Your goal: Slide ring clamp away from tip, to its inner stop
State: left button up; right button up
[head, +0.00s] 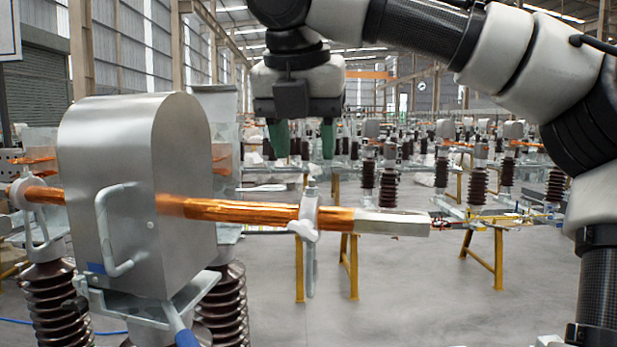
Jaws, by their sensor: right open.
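A copper rod (240,211) runs level out of the right side of a grey metal housing (135,180). It ends in a silver squared tip (395,223) at the right. A pale grey ring clamp (309,215) sits around the rod close to the tip's inner end, with a screw on top and a bar hanging below. My right gripper (303,142) points down above the ring clamp, with its two green fingers apart and empty. A clear gap separates the fingers from the clamp's top screw. My left gripper is not in view.
The housing has a handle (118,235) on its front and stands over dark ribbed insulators (228,305). A second clamp (22,193) holds the rod at far left. Yellow stands (485,250) with more insulators fill the background. Space around the rod's right part looks clear.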

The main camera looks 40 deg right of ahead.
jog(key=shift+v, duration=2)
